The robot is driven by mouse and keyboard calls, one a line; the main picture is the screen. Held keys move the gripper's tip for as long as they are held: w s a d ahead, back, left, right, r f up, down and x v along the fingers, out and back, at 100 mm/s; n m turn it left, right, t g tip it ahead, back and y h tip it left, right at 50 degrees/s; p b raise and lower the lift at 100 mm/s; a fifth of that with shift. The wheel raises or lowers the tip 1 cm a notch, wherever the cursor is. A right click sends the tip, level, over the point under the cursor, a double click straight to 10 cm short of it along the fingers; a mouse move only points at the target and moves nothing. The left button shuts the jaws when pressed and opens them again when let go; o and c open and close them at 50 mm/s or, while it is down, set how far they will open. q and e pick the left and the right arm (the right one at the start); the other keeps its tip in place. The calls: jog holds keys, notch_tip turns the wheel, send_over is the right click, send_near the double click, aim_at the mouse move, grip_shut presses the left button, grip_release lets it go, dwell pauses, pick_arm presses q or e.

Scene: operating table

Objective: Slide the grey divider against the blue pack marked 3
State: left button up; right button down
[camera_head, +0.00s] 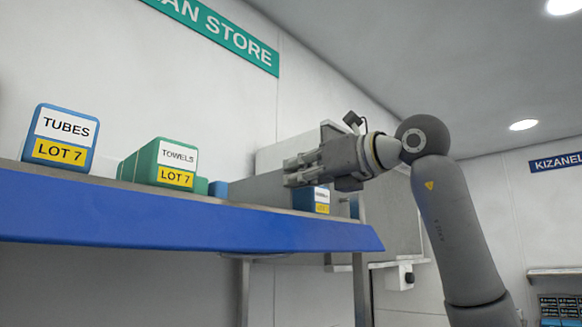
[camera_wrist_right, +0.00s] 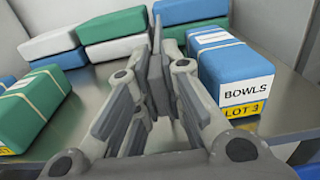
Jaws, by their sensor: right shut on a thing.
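The grey divider (camera_wrist_right: 155,78) stands upright, nearly edge-on, between the fingers of my right gripper (camera_wrist_right: 156,62) in the right wrist view. In the head view the divider (camera_head: 258,187) shows its broad grey face, with my right gripper (camera_head: 290,170) shut on its upper part. The blue pack marked BOWLS, LOT 3 (camera_wrist_right: 218,62) stands just right of the divider, with a gripper finger in the gap between them. In the head view that pack (camera_head: 311,199) is partly hidden behind the shelf edge and under the gripper. My left gripper is not in view.
The shelf (camera_head: 180,215) has a blue front edge. A blue TUBES pack (camera_head: 62,138) and a green TOWELS pack (camera_head: 165,162), both LOT 7, stand to the left. Stacked white, blue and green packs (camera_wrist_right: 115,47) lie behind. Bare shelf (camera_wrist_right: 88,100) shows left of the divider.

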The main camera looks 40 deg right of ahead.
jog(key=c, duration=1.5)
grip_release()
jog(key=shift+a, duration=0.1)
jog(key=s, duration=0.8)
jog(key=s+d, duration=0.1)
jog(key=s, duration=0.3)
